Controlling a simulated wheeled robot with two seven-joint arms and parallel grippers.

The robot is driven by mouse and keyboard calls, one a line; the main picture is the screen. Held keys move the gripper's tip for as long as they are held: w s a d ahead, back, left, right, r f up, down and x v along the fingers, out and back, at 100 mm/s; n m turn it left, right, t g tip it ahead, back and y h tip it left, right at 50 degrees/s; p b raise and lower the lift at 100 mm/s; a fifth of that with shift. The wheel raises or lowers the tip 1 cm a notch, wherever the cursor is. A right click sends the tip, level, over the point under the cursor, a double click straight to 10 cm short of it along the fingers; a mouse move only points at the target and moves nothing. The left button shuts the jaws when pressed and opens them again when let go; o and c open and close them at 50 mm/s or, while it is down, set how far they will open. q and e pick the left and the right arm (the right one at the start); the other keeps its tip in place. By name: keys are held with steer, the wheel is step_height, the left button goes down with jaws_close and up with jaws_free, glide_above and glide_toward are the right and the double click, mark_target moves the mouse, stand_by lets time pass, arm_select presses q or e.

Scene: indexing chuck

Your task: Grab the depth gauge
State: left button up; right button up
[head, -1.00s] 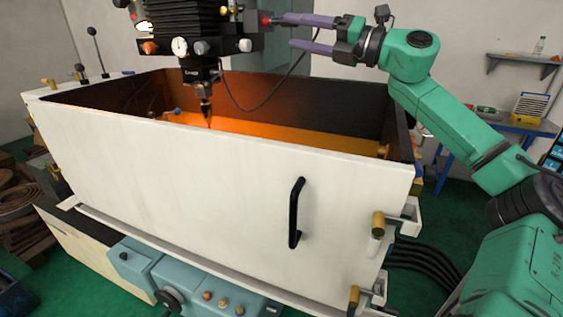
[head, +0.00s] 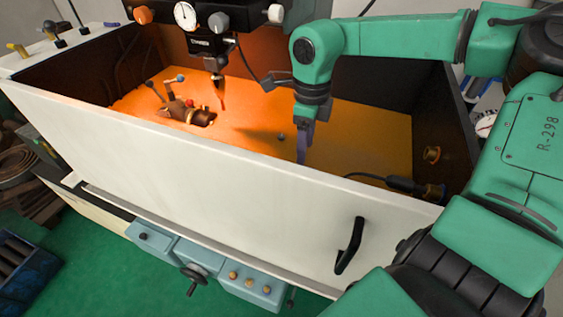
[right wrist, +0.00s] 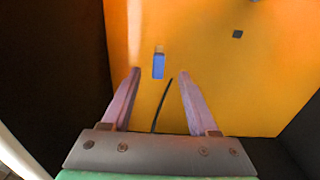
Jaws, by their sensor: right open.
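My right gripper (head: 303,140) points down inside the white-walled box in the head view, its lower part partly hidden by the front wall. In the right wrist view my right gripper (right wrist: 160,73) is open, with two purple fingers apart and nothing held between them. A small blue block with a pale top (right wrist: 158,65) lies on the orange floor, in line with the gap between the fingertips; I cannot tell for sure whether it is the depth gauge. The front wall hides that spot in the head view. My left gripper is not in view.
The box's white front wall (head: 220,165) stands close before my right arm. A brown chuck-like device (head: 188,112) sits on the orange floor at left, under the dark machine head (head: 225,48). A dark cable with a plug (head: 400,184) runs near the right wall.

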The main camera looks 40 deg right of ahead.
steer(key=shift+w+f+b, duration=0.3)
steer(key=shift+w+f, duration=0.1)
steer(key=shift+f, duration=0.2)
steer(key=shift+s+d+f+b, duration=0.1)
steer(key=shift+s+f+b, duration=0.2)
steer(key=shift+f+b, duration=0.5)
steer(key=s+f+b, duration=0.1)
steer(key=f+b, duration=0.1)
steer(key=f, duration=0.1)
steer(key=s+f+b, duration=0.1)
steer(key=f, duration=0.1)
steer(key=shift+s+d+f, duration=0.2)
steer(key=shift+s+d, duration=0.05)
steer(key=shift+s, duration=0.05)
steer(key=f+b, duration=0.1)
steer(key=f, duration=0.1)
steer(key=w+f+b, duration=0.1)
steer(key=f, duration=0.2)
steer(key=shift+w+a+f, duration=0.1)
steer(key=shift+w+f, duration=0.1)
steer(key=shift+s+f, duration=0.1)
steer(key=shift+f, duration=0.25)
steer(key=shift+s+r, duration=0.1)
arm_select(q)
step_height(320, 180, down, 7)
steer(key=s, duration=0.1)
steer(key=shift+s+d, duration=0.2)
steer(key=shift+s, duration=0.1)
arm_select(e)
jaws_close()
